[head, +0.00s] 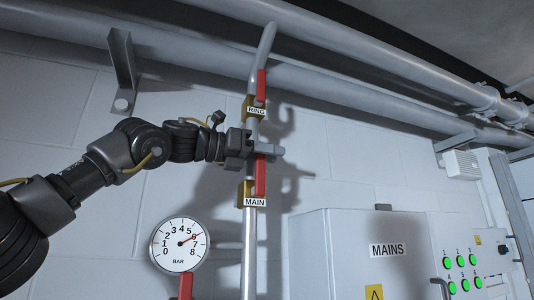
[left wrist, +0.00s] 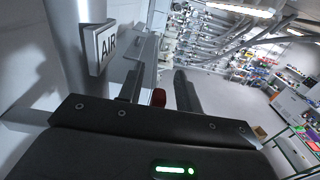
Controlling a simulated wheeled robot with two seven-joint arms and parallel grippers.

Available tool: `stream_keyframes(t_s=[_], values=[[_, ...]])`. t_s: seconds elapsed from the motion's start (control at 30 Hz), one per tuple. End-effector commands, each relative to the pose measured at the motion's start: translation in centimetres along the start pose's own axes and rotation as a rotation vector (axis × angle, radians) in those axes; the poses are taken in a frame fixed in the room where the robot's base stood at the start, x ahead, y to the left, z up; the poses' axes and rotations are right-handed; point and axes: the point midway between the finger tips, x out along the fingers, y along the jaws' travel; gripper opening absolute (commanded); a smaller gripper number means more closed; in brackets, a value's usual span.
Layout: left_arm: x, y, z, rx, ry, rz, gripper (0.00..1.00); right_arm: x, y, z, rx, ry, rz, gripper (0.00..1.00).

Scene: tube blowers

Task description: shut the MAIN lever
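The MAIN lever (head: 260,176) is a red handle standing upright along the vertical grey pipe, above the brass valve body labelled MAIN (head: 248,196). My left gripper (head: 266,150) comes in from the left at the lever's upper end and partly covers it. In the left wrist view, the two dark fingers (left wrist: 160,88) are apart, with a small red piece, apparently the lever end (left wrist: 158,97), between them. A gap shows between the red piece and the right-hand finger. Contact on the other side cannot be told. My right gripper is out of view.
The RING valve (head: 256,108) with its red lever (head: 261,85) sits just above my gripper. A pressure gauge (head: 180,245) is below left. The MAINS cabinet (head: 350,260) and green-button panel (head: 462,270) stand right. An AIR sign (left wrist: 108,46) is close in the wrist view.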

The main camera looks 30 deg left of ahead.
Motion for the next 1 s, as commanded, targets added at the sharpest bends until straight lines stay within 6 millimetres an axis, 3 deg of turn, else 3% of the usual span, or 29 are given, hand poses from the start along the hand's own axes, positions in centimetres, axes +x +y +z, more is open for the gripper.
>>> stream_keyframes(t_s=[0.03,0.27,0.67,1.0], values=[[0.0,0.0,0.0,0.0,0.0,0.0,0.29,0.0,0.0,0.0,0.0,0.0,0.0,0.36],[-0.1,0.0,0.0,0.0,0.0,0.001,0.0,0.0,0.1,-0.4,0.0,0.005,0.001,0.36],[-0.2,0.1,-0.1,-0.001,-0.017,0.001,0.0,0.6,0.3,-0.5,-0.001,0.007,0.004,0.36],[-1.8,0.1,-0.7,-0.003,-0.198,0.001,0.0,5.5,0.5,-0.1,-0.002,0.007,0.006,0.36]])
